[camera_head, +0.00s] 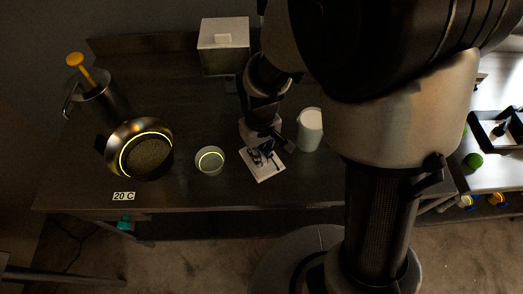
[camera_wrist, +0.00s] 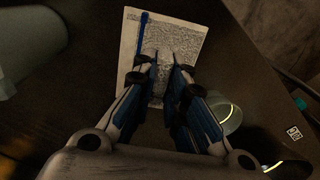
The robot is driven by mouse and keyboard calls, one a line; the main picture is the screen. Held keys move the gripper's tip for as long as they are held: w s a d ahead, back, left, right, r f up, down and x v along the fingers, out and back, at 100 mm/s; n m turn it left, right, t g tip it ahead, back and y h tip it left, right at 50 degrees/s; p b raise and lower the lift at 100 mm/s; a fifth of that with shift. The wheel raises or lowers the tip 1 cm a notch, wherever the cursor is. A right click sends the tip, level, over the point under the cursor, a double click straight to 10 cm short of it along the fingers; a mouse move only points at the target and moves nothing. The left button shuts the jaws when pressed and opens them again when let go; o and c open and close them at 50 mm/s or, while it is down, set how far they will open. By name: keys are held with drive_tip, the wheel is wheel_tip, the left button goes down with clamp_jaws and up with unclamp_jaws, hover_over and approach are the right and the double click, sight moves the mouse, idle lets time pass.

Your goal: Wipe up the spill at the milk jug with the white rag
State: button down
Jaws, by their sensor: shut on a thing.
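The white rag (camera_head: 266,173) lies flat on the dark counter, a pale cloth with a blue stripe near one edge. It also shows in the wrist view (camera_wrist: 188,40), its face grey and speckled. My gripper (camera_head: 262,154) points down onto the rag and is shut on it, with the fingertips (camera_wrist: 165,67) at its middle. The pale milk jug (camera_head: 310,130) stands just right of the rag, apart from it; in the wrist view the jug (camera_wrist: 30,42) is at upper left. I see no spill; any liquid under the rag is hidden.
A small bowl (camera_head: 209,168) stands left of the rag. A pan (camera_head: 123,136) and a yellow-topped pump dispenser (camera_head: 90,85) are further left. A pale box (camera_head: 224,62) stands at the back. The "20 C" label (camera_head: 123,197) is at the counter's front edge.

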sight(250, 162)
drive_tip(key=shift+f, duration=0.1)
drive_tip(key=shift+d+f+b, duration=0.1)
drive_tip(key=shift+f+b, duration=1.75)
drive_tip(key=shift+f, duration=0.5)
drive_tip(key=shift+f+b, duration=0.45)
drive_tip(key=shift+f, duration=0.15)
drive_tip(key=shift+w+a+f, duration=0.1)
drive_tip(key=shift+w+a, duration=0.15)
drive_tip(key=shift+a, duration=0.5)
drive_tip(key=shift+w+a, duration=0.2)
drive_tip(key=shift+a, duration=0.5)
drive_tip(key=shift+a, duration=0.1)
